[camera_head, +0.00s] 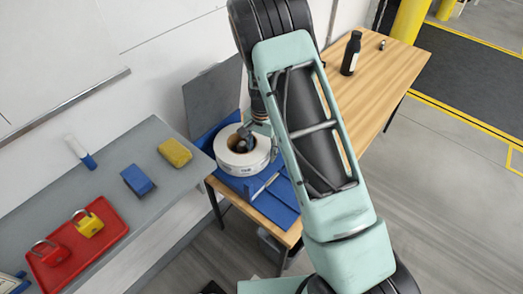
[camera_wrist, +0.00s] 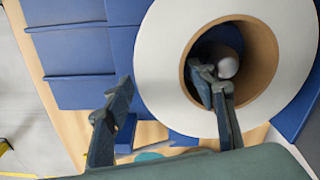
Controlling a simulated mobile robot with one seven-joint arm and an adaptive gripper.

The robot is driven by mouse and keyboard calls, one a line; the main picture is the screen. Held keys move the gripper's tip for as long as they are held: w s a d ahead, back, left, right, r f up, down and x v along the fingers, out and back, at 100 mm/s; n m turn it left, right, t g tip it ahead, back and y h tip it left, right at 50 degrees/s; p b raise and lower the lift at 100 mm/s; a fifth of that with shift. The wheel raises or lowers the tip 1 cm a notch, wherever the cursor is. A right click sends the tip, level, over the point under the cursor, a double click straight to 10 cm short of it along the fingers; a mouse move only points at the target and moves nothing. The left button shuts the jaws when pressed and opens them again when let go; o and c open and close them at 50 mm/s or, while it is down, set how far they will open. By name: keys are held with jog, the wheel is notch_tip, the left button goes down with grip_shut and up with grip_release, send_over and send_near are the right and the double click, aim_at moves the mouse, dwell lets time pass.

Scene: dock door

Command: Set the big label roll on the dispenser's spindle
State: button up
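The big label roll (camera_head: 242,162) is white with a brown core and lies flat, low over the blue dispenser (camera_head: 275,200). In the wrist view the roll (camera_wrist: 162,60) fills the upper right. My gripper (camera_wrist: 165,88) straddles its wall, with one finger outside the rim and the other inside the core. Whether the roll's underside rests on the dispenser is hidden.
The dispenser stands on a wooden table (camera_head: 393,75) with a black bottle (camera_head: 351,53). Left, a grey bench (camera_head: 125,150) holds a red tray (camera_head: 95,262) with padlocks, a blue box (camera_head: 138,180) and a yellow block (camera_head: 175,152). A grey panel (camera_head: 212,95) stands behind the dispenser.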

notch_tip(320, 180, up, 12)
jog(key=shift+b, duration=0.3)
dwell(0.4)
dwell(0.4)
